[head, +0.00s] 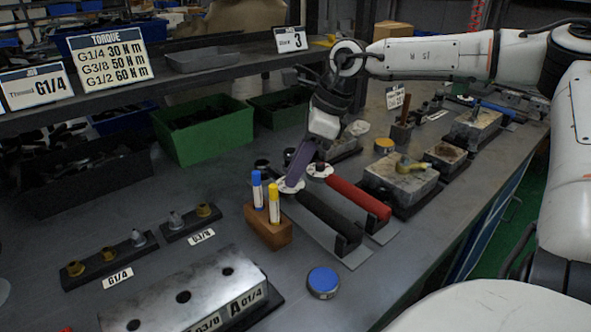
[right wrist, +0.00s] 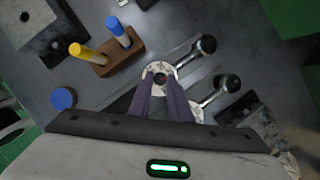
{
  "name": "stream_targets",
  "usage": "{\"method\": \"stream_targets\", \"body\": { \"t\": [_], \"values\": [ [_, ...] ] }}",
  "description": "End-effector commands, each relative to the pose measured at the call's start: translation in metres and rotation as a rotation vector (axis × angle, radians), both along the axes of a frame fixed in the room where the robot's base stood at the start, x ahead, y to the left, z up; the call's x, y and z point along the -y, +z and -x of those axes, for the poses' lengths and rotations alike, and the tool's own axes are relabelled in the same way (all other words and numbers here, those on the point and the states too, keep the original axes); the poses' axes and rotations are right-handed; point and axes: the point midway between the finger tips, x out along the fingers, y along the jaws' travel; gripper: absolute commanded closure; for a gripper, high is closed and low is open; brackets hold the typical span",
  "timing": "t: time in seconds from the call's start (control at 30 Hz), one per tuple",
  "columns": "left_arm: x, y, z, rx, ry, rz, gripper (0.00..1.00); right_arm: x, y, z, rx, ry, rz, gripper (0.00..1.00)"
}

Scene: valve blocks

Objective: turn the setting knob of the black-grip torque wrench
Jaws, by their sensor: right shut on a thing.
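The black-grip torque wrench (head: 325,217) lies on the bench, its grip toward the front right. Its round white dial with the setting knob shows in the right wrist view (right wrist: 160,71), right at my fingertips. My right gripper (head: 290,184), with purple fingers, reaches down from above and is shut on the setting knob. It also shows in the right wrist view (right wrist: 165,92). The fingers partly hide the knob and dial. My left gripper is not in view.
A red-grip wrench (head: 357,198) lies close beside on the right. A wooden block (head: 268,228) with blue and yellow markers stands close on the left. A steel block (head: 185,290), a blue round lid (head: 323,281) and a green bin (head: 203,137) are nearby.

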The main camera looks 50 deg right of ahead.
Motion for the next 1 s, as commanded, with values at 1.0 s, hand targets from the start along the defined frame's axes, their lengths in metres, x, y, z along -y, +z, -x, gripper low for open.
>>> {"method": "stream_targets", "body": {
  "t": [1.0],
  "values": [
    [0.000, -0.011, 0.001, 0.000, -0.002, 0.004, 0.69, 0.004, 0.000, -0.006, 0.001, 0.578, 0.002, 1.00]
  ]
}}
